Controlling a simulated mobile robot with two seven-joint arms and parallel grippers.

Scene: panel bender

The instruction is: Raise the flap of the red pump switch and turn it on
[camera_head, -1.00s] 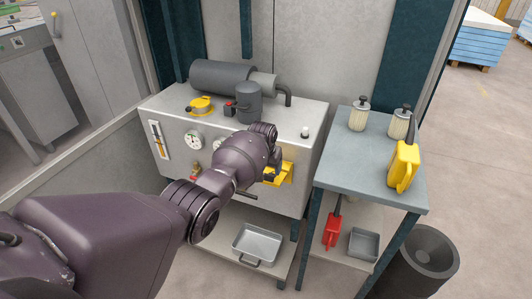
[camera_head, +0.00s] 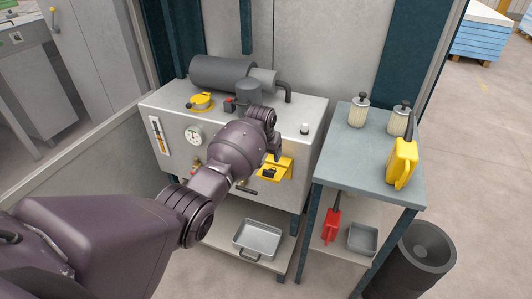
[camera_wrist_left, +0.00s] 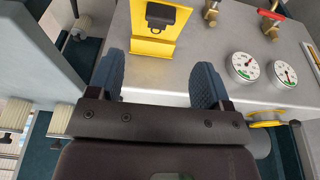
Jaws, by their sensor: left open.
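A yellow plate with a black block on it (camera_head: 274,168) is on the front of the grey pump cabinet; it also shows at the top of the left wrist view (camera_wrist_left: 150,48). I cannot tell whether it is the switch's flap, and no red switch shows on it. My left gripper (camera_head: 275,148) is by the cabinet's upper front edge, close to the plate. In the left wrist view my left gripper (camera_wrist_left: 158,82) has its two blue-grey fingers wide apart, with nothing between them, the plate beyond. My right gripper is not in view.
The cabinet (camera_head: 310,150) carries a dark motor (camera_head: 222,74), a yellow cap (camera_head: 201,102) and a small red part (camera_head: 229,104). Pressure gauges (camera_wrist_left: 243,67) and red-handled valves (camera_wrist_left: 271,14) are beside the plate. A side table (camera_head: 345,175) stands right.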

